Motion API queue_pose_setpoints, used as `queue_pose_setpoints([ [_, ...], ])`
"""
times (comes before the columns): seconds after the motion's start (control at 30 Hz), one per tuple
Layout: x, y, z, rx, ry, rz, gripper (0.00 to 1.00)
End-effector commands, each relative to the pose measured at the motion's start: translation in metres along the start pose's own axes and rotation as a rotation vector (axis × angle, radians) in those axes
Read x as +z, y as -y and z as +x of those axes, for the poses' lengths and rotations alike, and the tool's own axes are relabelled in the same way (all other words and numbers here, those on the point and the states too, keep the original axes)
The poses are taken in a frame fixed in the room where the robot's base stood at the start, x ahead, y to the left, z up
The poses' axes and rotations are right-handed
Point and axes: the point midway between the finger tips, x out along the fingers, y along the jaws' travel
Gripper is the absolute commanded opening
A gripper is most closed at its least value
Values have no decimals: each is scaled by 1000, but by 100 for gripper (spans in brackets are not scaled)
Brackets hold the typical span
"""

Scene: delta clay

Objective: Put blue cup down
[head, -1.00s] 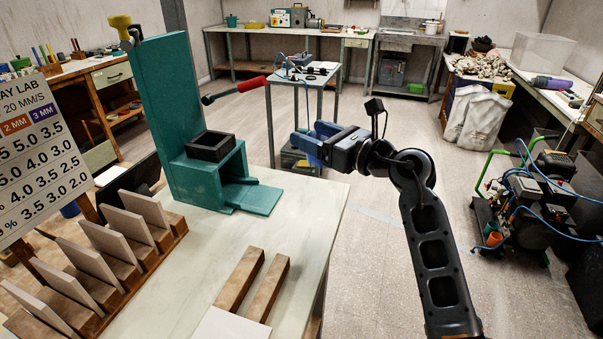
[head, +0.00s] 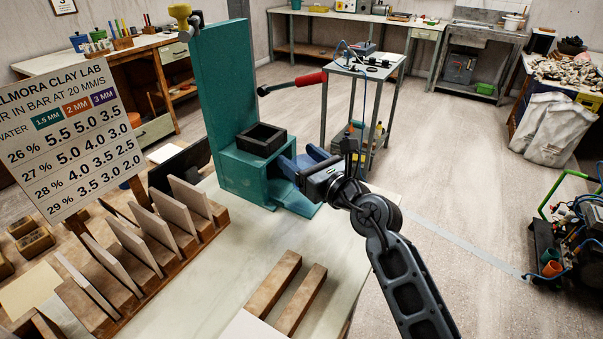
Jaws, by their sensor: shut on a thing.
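My gripper (head: 297,166) has blue fingers and is at the front right of the teal press (head: 226,80), in front of its low box and over the teal plate at its foot. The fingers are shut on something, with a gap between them. The blue cup cannot be made out between them; the fingers and the dark gripper body hide what is held. I cannot tell whether the held thing touches the plate (head: 300,205).
A black square frame (head: 262,140) sits on the press box, and a red-handled lever (head: 308,79) sticks out above my gripper. A wooden rack of upright tiles (head: 150,240) stands at left. Two wooden bars (head: 285,290) lie in front. Pale tabletop (head: 235,260) is bare between them.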

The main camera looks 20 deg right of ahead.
Motion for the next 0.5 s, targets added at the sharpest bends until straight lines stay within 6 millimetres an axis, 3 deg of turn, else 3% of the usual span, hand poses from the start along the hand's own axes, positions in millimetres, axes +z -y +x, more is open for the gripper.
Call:
queue_pose_setpoints([
  [0.3, -39, 0, 1, -1, -1, 1, 40],
  [0.5, -40, 0, 1, -1, 1, -1, 40],
])
